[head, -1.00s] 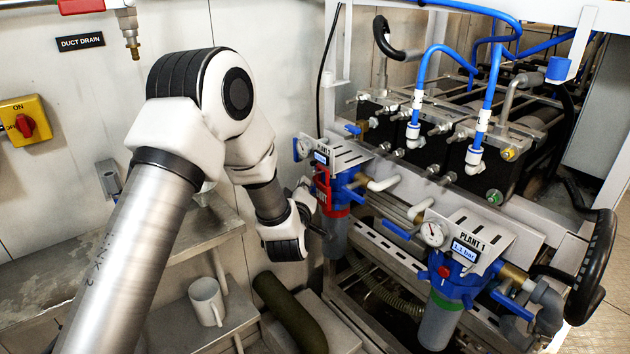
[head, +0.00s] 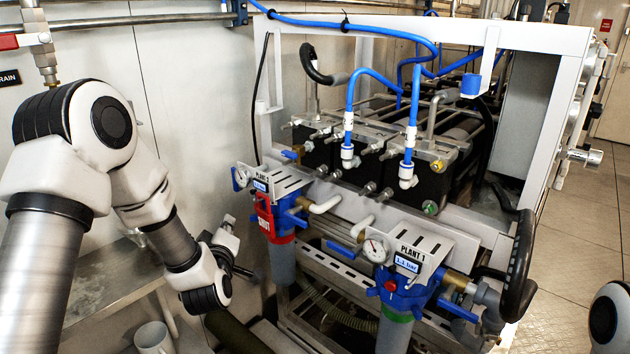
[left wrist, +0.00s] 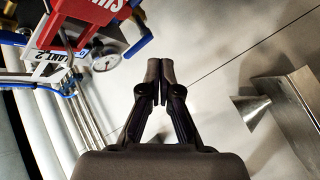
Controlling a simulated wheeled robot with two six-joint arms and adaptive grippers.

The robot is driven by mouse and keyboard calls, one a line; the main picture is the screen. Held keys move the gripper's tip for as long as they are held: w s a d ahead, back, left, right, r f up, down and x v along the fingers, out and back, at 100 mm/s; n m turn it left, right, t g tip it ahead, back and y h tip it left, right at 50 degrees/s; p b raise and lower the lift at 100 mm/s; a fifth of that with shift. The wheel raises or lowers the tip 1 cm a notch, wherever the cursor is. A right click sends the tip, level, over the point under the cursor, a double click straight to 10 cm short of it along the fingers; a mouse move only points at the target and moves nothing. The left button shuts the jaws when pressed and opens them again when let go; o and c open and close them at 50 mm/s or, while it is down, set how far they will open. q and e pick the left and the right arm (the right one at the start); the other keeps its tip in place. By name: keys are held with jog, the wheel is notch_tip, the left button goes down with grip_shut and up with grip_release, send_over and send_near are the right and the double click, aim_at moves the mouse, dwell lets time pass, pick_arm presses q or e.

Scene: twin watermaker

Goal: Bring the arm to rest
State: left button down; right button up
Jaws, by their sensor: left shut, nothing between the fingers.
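My left arm comes in from the left in the head view, bent at the elbow. Its gripper (head: 248,272) is beside and below the Plant 2 filter unit (head: 277,258), partly hidden by the wrist. In the left wrist view the gripper's two fingers (left wrist: 160,72) are together with nothing between them. A red tag (head: 264,216) hangs on the Plant 2 unit; part of it shows in the left wrist view (left wrist: 92,10). The fingers are apart from the tag and the gauge (left wrist: 106,55). My right gripper is out of view; only a piece of my right arm shows at the lower right.
The Plant 1 filter unit (head: 402,275) reads about 1.1 bar and stands right of Plant 2. A white frame (head: 430,28) with blue hoses rises behind. Open floor (head: 580,235) is at right.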

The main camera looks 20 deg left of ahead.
pick_arm(q)
jog(key=s+d+f+m+g+h, duration=0.1)
jog(key=s+d+f+m+g, duration=0.2)
jog(key=f, duration=0.5)
jog(key=s+d+f+m+g+h, duration=0.1)
jog(key=s+d+f+h, duration=0.1)
jog(key=s+f, duration=0.5)
jog(key=s+d+f+m+g+h, duration=0.1)
jog(key=s+d+f+g, duration=0.15)
jog(key=f, duration=0.75)
jog(key=s+d+f+m+g+h, duration=0.1)
jog(key=s+d+f+m+g, duration=0.1)
jog(key=s, duration=0.5)
jog(key=s+d+f+m+g+h, duration=0.1)
jog(key=s+f+m+g, duration=0.3)
jog(key=s, duration=0.4)
jog(key=s+d+f+m+g+h, duration=0.1)
jog(key=s+d+f+m+g, duration=0.2)
jog(key=s, duration=0.5)
jog(key=shift+d+f, duration=0.25)
jog(key=shift+d, duration=0.15)
jog(key=shift+w, duration=0.15)
